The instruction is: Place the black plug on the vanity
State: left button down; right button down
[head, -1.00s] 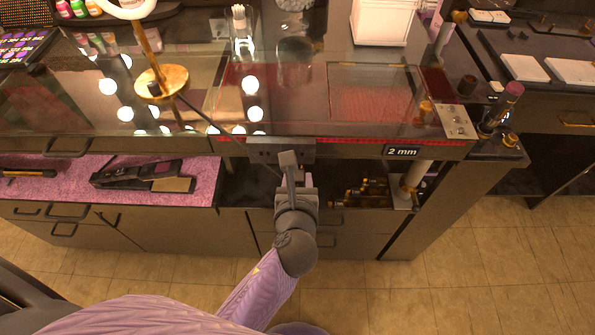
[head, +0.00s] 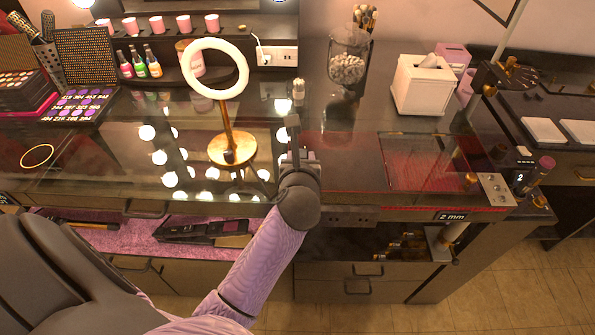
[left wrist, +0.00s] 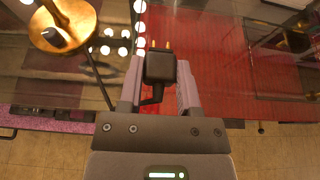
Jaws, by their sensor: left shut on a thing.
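The black plug (left wrist: 158,68) is between the two fingers of my left gripper (left wrist: 159,84) in the left wrist view, its gold prongs pointing away from the wrist. A short dark piece of cable bends below its body. My left gripper is shut on it. In the head view my left gripper (head: 294,140) is above the front part of the vanity's glass top (head: 345,148), right of the ring lamp's base. I cannot make out the plug clearly there. My right gripper is not in view.
A ring lamp (head: 216,70) on a gold base (head: 232,149) stands close left of my gripper. A white tissue box (head: 423,85) and a glass jar (head: 348,68) stand further back. A wall outlet (head: 285,57) is at the rear. Glass right of my gripper is mostly clear.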

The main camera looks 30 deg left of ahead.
pick_arm(q)
notch_tip(320, 180, down, 10)
jog(key=b, duration=0.5)
jog(key=shift+w+b, duration=0.1)
jog(key=shift+b, duration=0.25)
jog(key=shift+r, duration=0.1)
jog(key=shift+c, duration=1.5)
grip_release()
